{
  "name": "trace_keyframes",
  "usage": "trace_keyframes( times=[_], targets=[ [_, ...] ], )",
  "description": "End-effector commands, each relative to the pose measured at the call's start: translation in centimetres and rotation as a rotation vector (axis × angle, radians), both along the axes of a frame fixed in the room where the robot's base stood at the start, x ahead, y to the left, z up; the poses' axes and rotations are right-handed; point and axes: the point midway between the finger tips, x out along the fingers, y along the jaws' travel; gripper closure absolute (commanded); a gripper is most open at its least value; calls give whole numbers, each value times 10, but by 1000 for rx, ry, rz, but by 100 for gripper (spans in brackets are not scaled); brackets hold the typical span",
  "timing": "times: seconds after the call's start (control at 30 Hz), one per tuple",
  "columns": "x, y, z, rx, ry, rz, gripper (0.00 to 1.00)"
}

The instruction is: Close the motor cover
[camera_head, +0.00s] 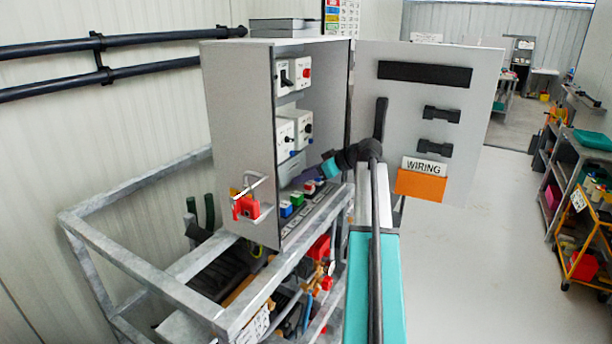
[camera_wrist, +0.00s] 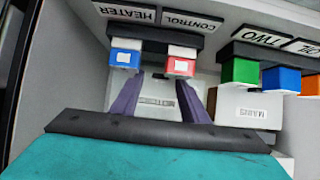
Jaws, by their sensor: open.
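No part is readable as a motor cover, so I cannot tell which one it is. A grey control cabinet (camera_head: 237,130) stands with its door (camera_head: 435,75) swung open to the right. My gripper (camera_head: 308,173) reaches into its lower part. In the wrist view my gripper (camera_wrist: 160,78) is open, its two purple fingers apart and nothing visibly held. A pale box with an unreadable label (camera_wrist: 156,101) lies behind and between the fingers. A blue block (camera_wrist: 125,56) and a red block (camera_wrist: 181,64) are close to the fingertips, with labels HEATER and CONTROL above.
A green block (camera_wrist: 240,72), blue and orange blocks and a box labelled MAINS (camera_wrist: 244,108) are right of the fingers. Switch boxes (camera_head: 303,125) line the cabinet's inside. A red lock (camera_head: 246,208) hangs on its side. Metal frame rails (camera_head: 150,280) surround it.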

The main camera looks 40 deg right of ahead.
Motion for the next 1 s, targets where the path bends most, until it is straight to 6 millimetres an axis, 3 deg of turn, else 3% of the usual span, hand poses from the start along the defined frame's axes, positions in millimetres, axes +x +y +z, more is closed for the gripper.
trace_keyframes(
  times=[0.27,1.0],
  targets=[
    [-15,-6,8,0,0,-1,59],
    [-98,-41,67,-1,-1,-2,59]
  ],
)
